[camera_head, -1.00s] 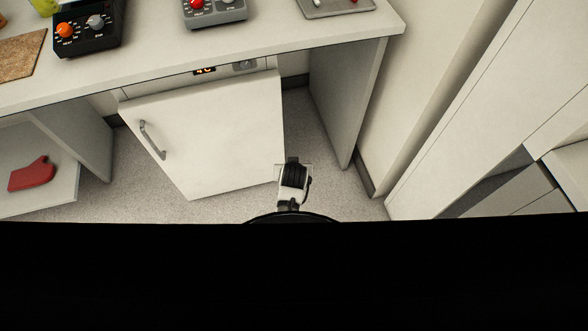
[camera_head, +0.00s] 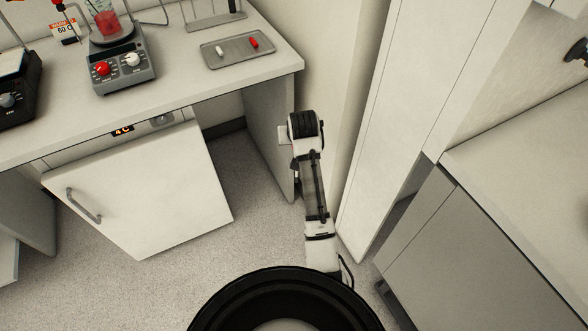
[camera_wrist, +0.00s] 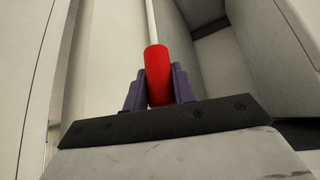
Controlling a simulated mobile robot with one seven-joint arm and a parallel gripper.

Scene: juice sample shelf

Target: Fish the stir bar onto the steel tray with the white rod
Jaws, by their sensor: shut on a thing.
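In the wrist view, my gripper (camera_wrist: 158,88) is shut on the red handle (camera_wrist: 158,72) of the white rod (camera_wrist: 151,20), which points away from its fingers. In the head view my arm reaches forward beside the bench's right end; the gripper and rod cannot be made out there. The steel tray (camera_head: 212,61) lies on the bench's right part, with a small white piece (camera_head: 220,51) and a small red piece (camera_head: 254,43) on it. A beaker of red liquid (camera_head: 107,22) stands on a grey stirrer hotplate (camera_head: 122,78). I cannot see a stir bar inside the beaker.
A stand (camera_head: 214,20) is behind the tray. A black device (camera_head: 14,98) sits at the left. Below the bench is a white fridge (camera_head: 140,190). A wall and a tall white panel (camera_head: 375,120) rise right of my arm; a grey cabinet (camera_head: 440,240) stands further right.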

